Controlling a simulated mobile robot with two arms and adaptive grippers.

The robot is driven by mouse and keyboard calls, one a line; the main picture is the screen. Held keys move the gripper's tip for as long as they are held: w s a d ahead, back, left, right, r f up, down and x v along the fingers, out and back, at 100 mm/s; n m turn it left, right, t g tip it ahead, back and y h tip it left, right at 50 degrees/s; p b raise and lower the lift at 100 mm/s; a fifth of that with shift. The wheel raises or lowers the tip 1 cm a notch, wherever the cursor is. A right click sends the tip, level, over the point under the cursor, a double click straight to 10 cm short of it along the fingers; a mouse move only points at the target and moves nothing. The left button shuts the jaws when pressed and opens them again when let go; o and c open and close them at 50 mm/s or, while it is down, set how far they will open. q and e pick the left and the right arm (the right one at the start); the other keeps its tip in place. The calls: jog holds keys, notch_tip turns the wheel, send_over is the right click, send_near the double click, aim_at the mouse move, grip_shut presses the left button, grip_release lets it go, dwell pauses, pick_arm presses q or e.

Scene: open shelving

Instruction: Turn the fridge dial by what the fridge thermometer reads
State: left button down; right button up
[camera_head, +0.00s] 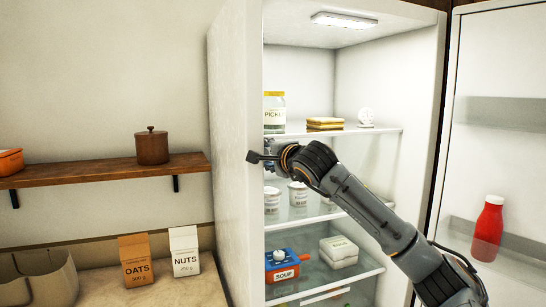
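The fridge (228,150) stands open with its interior lit. A small white round-topped item (366,117) sits at the right of the top shelf; I cannot tell whether it is the thermometer or the dial, and no reading is legible. No other thermometer or dial is clear. My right arm comes in from the lower right across the fridge opening. Its gripper (262,157) is at the fridge's left front edge, below the top shelf, pointing left. It is seen edge-on, so its opening is unclear, and it hides part of the middle shelf. My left gripper is out of view.
The open door (500,60) holds a red bottle (488,229). A wooden shelf (100,174) is left.

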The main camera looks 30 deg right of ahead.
jog(key=s+a+r, duration=0.1)
jog(key=s, duration=1)
jog(key=shift+s+a+r, duration=0.2)
jog(key=shift+a, duration=0.15)
jog(key=shift+f, duration=0.1)
